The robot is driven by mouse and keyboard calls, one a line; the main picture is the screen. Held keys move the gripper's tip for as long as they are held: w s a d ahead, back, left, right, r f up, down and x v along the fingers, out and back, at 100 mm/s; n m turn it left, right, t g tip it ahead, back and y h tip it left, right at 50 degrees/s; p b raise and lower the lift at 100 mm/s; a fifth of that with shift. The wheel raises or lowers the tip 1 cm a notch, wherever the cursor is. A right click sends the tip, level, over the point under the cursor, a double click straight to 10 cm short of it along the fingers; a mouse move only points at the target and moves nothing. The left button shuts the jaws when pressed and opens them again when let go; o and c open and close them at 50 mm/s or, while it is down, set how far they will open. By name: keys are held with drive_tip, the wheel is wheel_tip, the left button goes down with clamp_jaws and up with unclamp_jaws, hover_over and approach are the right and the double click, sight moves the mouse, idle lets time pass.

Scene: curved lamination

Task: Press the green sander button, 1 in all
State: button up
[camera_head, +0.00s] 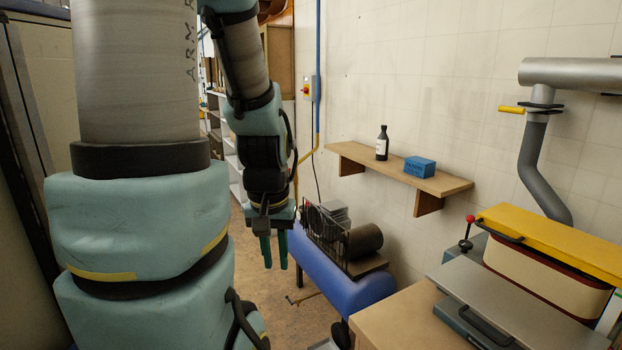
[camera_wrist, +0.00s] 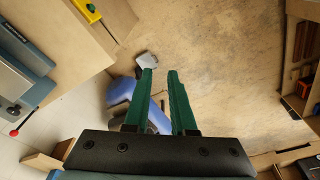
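The sander (camera_head: 560,243), with a yellow top cover and a grey table, stands at the right of the head view. Part of it also shows at the left of the wrist view. In the wrist view, a yellow box (camera_wrist: 84,13) at the upper left bears a small greenish spot that looks like the button; it is too small to be sure. I cannot make out the green button in the head view. My gripper (camera_head: 274,266) points down, well left of the sander. Its green fingers are apart with nothing between them, also in the wrist view (camera_wrist: 161,71).
A blue compressor tank (camera_head: 335,285) is just right of and below my gripper. A wooden bench (camera_head: 405,322) stands between it and the sander. A wall shelf (camera_head: 440,184) holds a dark bottle (camera_head: 382,144) and a blue box (camera_head: 419,167). A grey duct (camera_head: 545,170) rises behind the sander.

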clamp_jaws()
idle(0.8)
